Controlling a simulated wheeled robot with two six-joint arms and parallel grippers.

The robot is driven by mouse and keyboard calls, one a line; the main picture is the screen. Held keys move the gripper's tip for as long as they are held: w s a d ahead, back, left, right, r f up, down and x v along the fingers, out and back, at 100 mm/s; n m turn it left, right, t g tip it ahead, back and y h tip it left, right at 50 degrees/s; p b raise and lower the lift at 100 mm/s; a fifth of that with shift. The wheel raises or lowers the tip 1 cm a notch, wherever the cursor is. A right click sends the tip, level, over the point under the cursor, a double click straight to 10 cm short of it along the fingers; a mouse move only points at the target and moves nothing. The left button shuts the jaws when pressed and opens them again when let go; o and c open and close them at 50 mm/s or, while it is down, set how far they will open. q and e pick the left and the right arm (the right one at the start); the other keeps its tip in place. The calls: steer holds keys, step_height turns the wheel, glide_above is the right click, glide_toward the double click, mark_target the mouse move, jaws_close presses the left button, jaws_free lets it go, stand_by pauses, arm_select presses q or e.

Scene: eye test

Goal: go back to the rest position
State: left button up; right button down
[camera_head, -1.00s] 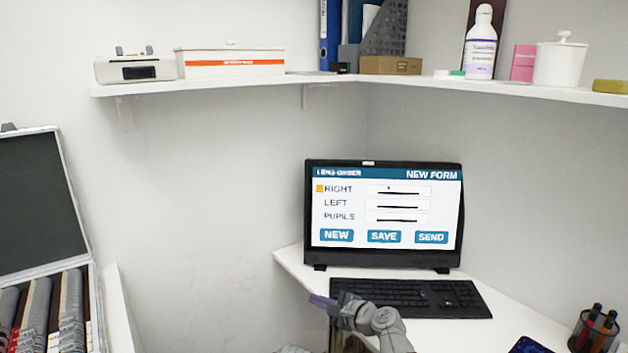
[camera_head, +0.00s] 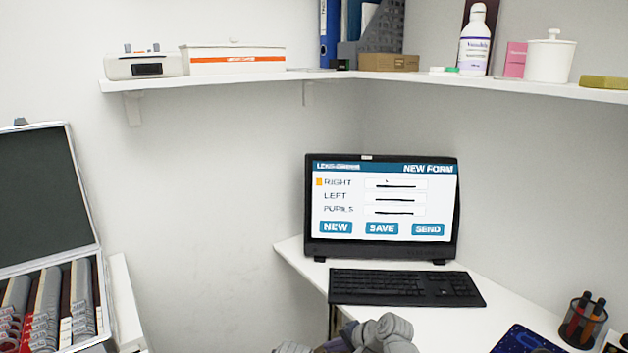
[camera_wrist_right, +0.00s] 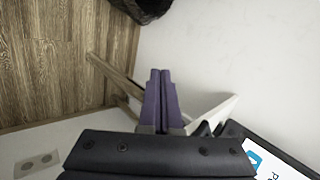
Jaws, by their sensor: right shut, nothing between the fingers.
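My right gripper (camera_head: 334,346) is at the bottom edge of the head view, in front of the desk, mostly cut off by the frame and partly covered by my own grey wrist. In the right wrist view its two purple fingers (camera_wrist_right: 160,75) lie together with nothing between them. It touches nothing that I can see. My left gripper is not in view.
A monitor (camera_head: 382,254) and a black keyboard (camera_head: 405,288) stand on the white corner desk (camera_head: 465,318). A pen holder (camera_head: 583,322) is at the right. An open case (camera_head: 98,262) of lenses is at the left. A wall shelf (camera_head: 215,79) runs above.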

steer(key=s+d+f+n+g+h, duration=0.55)
steer(key=s+d+n, duration=0.25)
steer(key=s+d, duration=0.35)
steer(key=s+a+r+n+p, duration=0.1)
steer(key=s+a+r+p, duration=0.1)
steer(key=r+p, duration=0.5)
steer(key=s+a+r+n+h+p, duration=0.1)
steer(key=a+r+n+p, duration=0.1)
steer(key=a+r+p, duration=0.2)
steer(key=s+a+r+n+h+p, duration=0.1)
steer(key=a+r+p, duration=0.3)
steer(key=r+p, duration=0.6)
steer(key=shift+s+r+p, duration=0.25)
steer(key=shift+s+p, duration=0.2)
steer(key=shift+s, duration=0.35)
steer(key=shift+g, duration=0.25)
